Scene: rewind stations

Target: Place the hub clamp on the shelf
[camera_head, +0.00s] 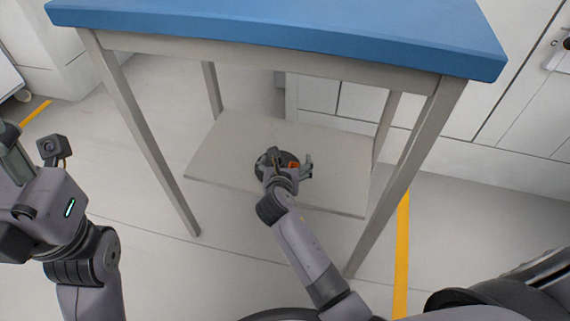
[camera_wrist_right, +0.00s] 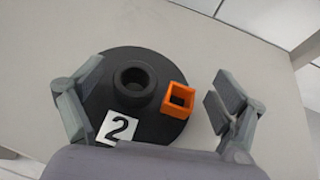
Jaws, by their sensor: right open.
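The hub clamp, a dark round disc with a raised centre ring, an orange square block and a white label reading 2, rests on the shelf in the right wrist view (camera_wrist_right: 150,75). In the head view the hub clamp (camera_head: 262,160) is partly hidden behind my right gripper (camera_head: 288,162). My right gripper is open, with its fingers apart on either side of the disc in the right wrist view (camera_wrist_right: 155,100). The shelf (camera_head: 220,150) is a pale board low under the blue-topped table. My left gripper (camera_head: 15,165) is at the left edge, partly cut off; its fingertips are unclear.
The blue tabletop (camera_head: 280,25) overhangs the shelf, and grey table legs (camera_head: 150,140) stand at its corners. White cabinets (camera_head: 350,100) stand behind. Bare shelf lies on both sides of the disc. A yellow floor line (camera_head: 402,240) runs at the right.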

